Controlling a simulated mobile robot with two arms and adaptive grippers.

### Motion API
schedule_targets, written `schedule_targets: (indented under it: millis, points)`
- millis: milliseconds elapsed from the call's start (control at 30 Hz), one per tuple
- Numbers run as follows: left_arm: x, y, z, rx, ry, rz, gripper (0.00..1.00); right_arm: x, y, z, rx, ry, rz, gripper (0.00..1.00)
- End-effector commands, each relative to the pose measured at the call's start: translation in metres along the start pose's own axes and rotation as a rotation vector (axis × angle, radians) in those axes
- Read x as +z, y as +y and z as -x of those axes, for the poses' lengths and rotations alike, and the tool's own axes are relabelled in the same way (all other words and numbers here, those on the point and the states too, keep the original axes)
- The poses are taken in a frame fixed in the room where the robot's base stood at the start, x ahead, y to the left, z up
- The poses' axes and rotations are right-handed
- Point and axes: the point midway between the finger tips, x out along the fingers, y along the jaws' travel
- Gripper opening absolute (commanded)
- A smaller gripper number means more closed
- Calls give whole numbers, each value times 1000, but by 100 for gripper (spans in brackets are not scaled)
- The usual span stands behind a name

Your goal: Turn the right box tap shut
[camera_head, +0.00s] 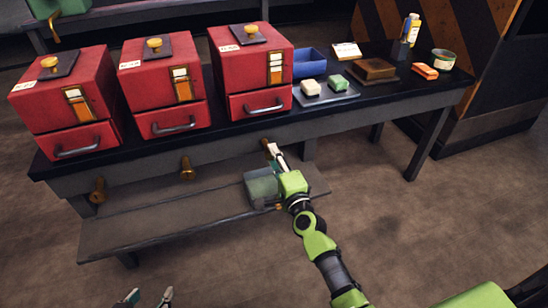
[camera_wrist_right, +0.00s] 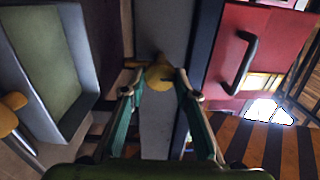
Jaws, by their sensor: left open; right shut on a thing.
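Three red boxes stand in a row on the dark bench; the right box (camera_head: 250,65) has a drawer with a grey handle. Brass taps stick out from the bench front, a left tap (camera_head: 98,190) and a middle tap (camera_head: 187,169). The right tap is mostly hidden by my right gripper (camera_head: 276,158) in the head view. In the right wrist view the brass right tap (camera_wrist_right: 158,74) sits between the fingertips of my right gripper (camera_wrist_right: 160,84), which is shut on it. My left gripper (camera_head: 150,297) is open and empty at the bottom edge, away from the bench.
A grey-green open bin (camera_head: 262,188) stands on the low shelf (camera_head: 150,225), close beside my right gripper.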

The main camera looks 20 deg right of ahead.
Motion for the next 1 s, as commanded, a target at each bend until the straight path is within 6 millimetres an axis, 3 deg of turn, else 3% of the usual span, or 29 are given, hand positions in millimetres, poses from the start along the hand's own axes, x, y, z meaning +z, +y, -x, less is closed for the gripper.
schedule_targets:
  millis: [267,300,333,767,1000]
  points:
    - [0,0,0,1,1,0,44,-1,1,0,1,2,-3,7]
    - [0,0,0,1,1,0,44,-1,1,0,1,1,-3,36]
    - [0,0,0,1,1,0,44,-1,1,0,1,1,-2,44]
    - [-3,0,0,1,7,-1,44,0,1,5,1,0,-1,44]
    - [-2,0,0,1,4,-1,44,0,2,43,3,1,-1,44]
